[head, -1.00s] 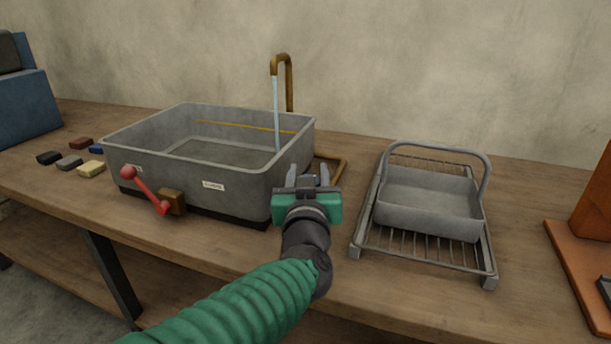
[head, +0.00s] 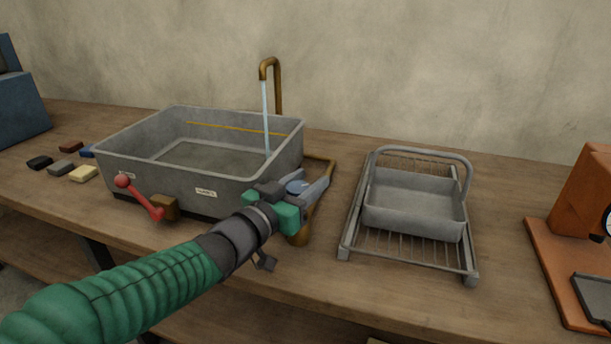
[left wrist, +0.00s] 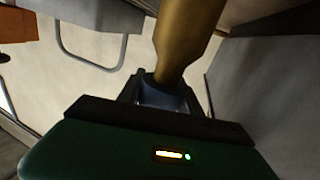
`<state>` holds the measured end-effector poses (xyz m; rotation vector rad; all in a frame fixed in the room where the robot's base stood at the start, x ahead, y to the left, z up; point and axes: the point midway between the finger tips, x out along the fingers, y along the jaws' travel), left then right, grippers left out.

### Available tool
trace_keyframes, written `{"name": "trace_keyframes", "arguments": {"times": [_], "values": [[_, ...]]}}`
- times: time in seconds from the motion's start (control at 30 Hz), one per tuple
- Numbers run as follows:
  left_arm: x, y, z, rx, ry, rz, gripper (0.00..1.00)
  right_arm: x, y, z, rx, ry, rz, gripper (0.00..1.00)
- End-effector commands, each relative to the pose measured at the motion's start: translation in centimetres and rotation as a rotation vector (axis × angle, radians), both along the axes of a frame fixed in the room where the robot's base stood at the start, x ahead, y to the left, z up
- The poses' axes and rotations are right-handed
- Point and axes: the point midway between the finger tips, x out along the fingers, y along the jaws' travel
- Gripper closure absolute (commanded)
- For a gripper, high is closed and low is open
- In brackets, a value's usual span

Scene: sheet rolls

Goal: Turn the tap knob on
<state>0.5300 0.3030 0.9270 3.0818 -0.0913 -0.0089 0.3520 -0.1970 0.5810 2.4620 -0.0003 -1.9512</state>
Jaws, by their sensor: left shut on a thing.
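The tap knob (head: 297,187) is blue and sits on the brass pipe beside the right wall of the grey basin (head: 190,185). My left gripper (head: 306,189) is shut on the knob, its fingers pointing to the upper right. In the left wrist view, the blue knob (left wrist: 163,96) is between the fingers, with the brass pipe (left wrist: 187,38) running up from it. The fingers partly hide the knob. A brass spout (head: 277,82) rises behind the basin, and a pale blue water stream (head: 265,115) falls from it into the basin. My right gripper is out of view.
A red lever (head: 140,197) is on the basin's front. A wire rack (head: 372,252) holding a grey tub (head: 415,205) stands to the right. Several small blocks lie left of the basin. An orange stand (head: 565,265) is at far right.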

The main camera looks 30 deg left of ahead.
Motion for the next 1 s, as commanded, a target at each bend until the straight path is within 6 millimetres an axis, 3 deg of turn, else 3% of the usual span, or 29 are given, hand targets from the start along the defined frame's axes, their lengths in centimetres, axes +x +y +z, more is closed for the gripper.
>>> {"name": "trace_keyframes", "arguments": {"times": [0.6,0.63,0.77,1.0], "values": [[-0.01,-0.12,0.07,0.0,-0.002,-0.041,0.99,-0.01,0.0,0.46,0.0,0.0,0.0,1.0],[-0.01,-0.12,0.08,0.0,-0.002,-0.041,0.54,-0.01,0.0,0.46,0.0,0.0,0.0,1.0],[-0.01,-0.1,0.1,0.0,-0.003,-0.041,0.37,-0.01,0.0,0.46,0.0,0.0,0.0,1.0],[-0.01,-0.1,0.1,0.001,-0.003,-0.041,0.37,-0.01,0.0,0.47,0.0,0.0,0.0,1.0]]}}
